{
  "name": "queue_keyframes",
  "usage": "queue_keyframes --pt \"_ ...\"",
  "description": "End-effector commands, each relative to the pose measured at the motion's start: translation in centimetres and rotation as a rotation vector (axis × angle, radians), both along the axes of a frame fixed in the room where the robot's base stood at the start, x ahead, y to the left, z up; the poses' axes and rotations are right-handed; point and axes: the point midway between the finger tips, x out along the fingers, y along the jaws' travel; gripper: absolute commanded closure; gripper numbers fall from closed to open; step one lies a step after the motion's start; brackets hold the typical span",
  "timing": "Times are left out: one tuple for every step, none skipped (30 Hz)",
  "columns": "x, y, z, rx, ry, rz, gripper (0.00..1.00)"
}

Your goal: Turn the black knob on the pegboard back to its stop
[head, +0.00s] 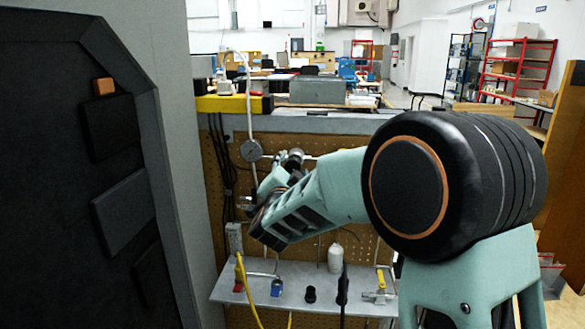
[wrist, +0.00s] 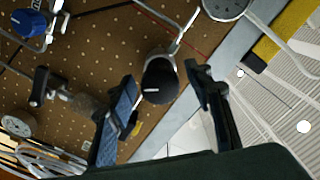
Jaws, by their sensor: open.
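The black knob (wrist: 160,82) shows in the wrist view on a metal pipe fitting in front of the brown pegboard (wrist: 95,40). My gripper (wrist: 160,79) is open, with one finger on the left of the knob and the other on its right. A gap shows between the right finger and the knob; the left finger is close to it, and I cannot tell whether it touches. In the head view my arm reaches left to the pegboard (head: 300,140), and I cannot make out the knob there.
A round grey gauge (head: 251,150) and pipes stand close to my gripper. Below, a grey shelf (head: 240,294) holds a white bottle (head: 335,258), a blue part (head: 277,288) and a yellow-handled valve (head: 381,280). A large dark panel (head: 60,200) stands at the left.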

Motion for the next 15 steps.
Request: queue_keyframes --pt "0.00 -0.01 -0.01 0.000 0.000 0.000 0.53" --pt "0.00 -0.01 -0.01 0.000 0.000 0.000 0.53" --pt "-0.01 0.00 -0.01 0.000 0.000 0.000 0.53" --pt "-0.01 -0.01 -0.02 0.000 0.000 0.000 0.53" --pt "-0.01 -0.01 -0.02 0.000 0.000 0.000 0.56" --pt "-0.02 0.00 -0.01 0.000 0.000 0.000 0.60" --pt "-0.02 0.00 -0.01 0.000 0.000 0.000 0.64" --pt "-0.02 0.00 -0.01 0.000 0.000 0.000 0.67" --pt "-0.03 0.00 -0.01 0.000 0.000 0.000 0.72" --pt "-0.03 0.00 -0.01 0.000 0.000 0.000 0.75" --pt "-0.03 0.01 -0.02 0.000 0.000 0.000 0.78" --pt "-0.03 0.00 -0.01 0.000 0.000 0.000 0.82" --pt "-0.04 0.01 -0.02 0.000 0.000 0.000 0.86" --pt "-0.04 0.02 -0.01 0.000 0.000 0.000 0.89" --pt "-0.04 0.02 -0.01 0.000 0.000 0.000 0.94"
